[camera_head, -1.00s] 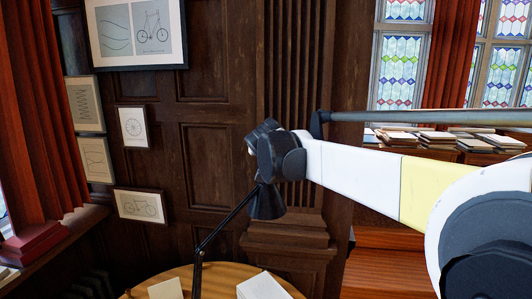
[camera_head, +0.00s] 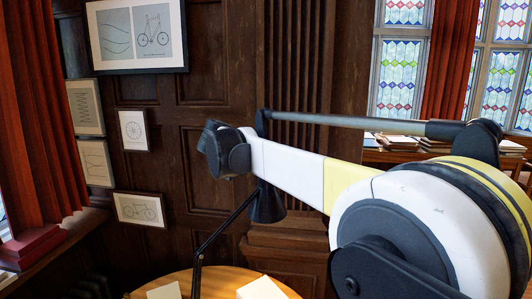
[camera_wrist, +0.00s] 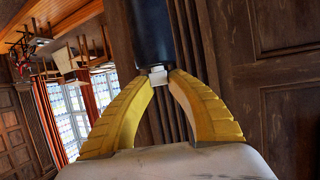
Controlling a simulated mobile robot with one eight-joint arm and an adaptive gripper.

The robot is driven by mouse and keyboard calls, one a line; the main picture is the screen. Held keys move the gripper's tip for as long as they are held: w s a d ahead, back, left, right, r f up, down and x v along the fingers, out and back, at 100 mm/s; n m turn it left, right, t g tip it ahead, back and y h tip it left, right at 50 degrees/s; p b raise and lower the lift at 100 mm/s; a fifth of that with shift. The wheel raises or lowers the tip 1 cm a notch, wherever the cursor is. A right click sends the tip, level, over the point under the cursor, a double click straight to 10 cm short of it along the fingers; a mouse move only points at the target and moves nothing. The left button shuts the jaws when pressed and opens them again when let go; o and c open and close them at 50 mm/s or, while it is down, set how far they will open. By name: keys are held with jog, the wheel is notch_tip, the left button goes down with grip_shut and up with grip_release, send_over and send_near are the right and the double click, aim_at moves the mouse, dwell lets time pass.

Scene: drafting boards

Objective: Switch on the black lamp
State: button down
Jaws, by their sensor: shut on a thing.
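The black lamp (camera_head: 267,204) stands on the round wooden table in the head view, its cone-shaped shade on a thin jointed arm. My arm's dark wrist end is above and left of the shade there, and my fingers cannot be made out. In the wrist view the yellow fingers of my gripper (camera_wrist: 160,77) are closed on a small white piece (camera_wrist: 158,76), seemingly the switch, at the end of a black cylinder that looks like part of the lamp (camera_wrist: 152,35). Whether the lamp is lit cannot be told.
The round wooden table (camera_head: 183,279) holds pale blocks or papers (camera_head: 262,289). Framed drawings (camera_head: 138,37) hang on the dark panelled wall behind. A red curtain (camera_head: 38,130) is at the left. Books (camera_head: 388,140) lie below the stained-glass windows at the right.

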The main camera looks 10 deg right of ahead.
jog(key=c, duration=1.3)
grip_release()
jog(key=shift+o, duration=0.2)
jog(key=shift+s+a, duration=0.1)
jog(key=v, duration=1.2)
